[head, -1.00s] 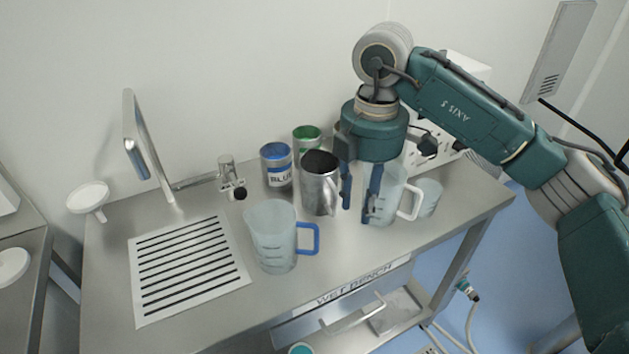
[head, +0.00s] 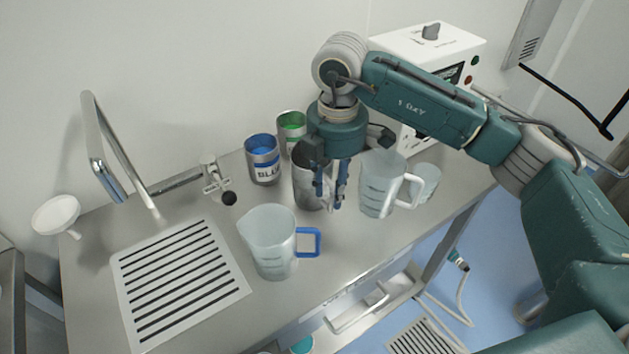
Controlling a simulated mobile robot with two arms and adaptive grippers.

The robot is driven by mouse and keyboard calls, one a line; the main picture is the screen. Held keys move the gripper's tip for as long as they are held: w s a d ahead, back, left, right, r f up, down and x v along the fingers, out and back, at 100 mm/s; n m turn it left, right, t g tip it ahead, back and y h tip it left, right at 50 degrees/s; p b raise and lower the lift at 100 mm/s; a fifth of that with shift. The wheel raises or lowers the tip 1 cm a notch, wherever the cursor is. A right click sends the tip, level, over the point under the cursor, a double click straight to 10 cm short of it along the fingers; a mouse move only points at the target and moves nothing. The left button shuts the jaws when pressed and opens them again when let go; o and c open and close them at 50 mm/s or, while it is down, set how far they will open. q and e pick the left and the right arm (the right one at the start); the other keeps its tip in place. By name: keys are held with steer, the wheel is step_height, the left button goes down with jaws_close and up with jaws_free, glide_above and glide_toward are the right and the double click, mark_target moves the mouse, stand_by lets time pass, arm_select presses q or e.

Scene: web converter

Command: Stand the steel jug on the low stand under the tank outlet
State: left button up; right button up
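The steel jug (head: 304,176) stands on the wet bench, right of the blue-labelled tin, partly hidden by my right gripper. My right gripper (head: 329,200) points down at the jug's right side. Its fingers are close together, with the jug's handle appearing to be between them. The jug looks upright and still on the bench. My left gripper is out of view. I cannot make out a tank outlet or a low stand in this view.
A clear jug with a blue handle (head: 270,243) stands in front. A clear jug with a white handle (head: 378,185) and a small beaker (head: 424,183) stand close right of my gripper. Tins of blue (head: 262,160) and green (head: 291,128) are behind. A slotted drain plate (head: 178,280) lies left.

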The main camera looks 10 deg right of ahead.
mark_target(331, 211)
step_height(331, 211, down, 4)
steer(key=shift+w+r+p, duration=0.15)
steer(key=shift+p, duration=0.7)
steer(key=shift+f, duration=0.5)
jaws_close()
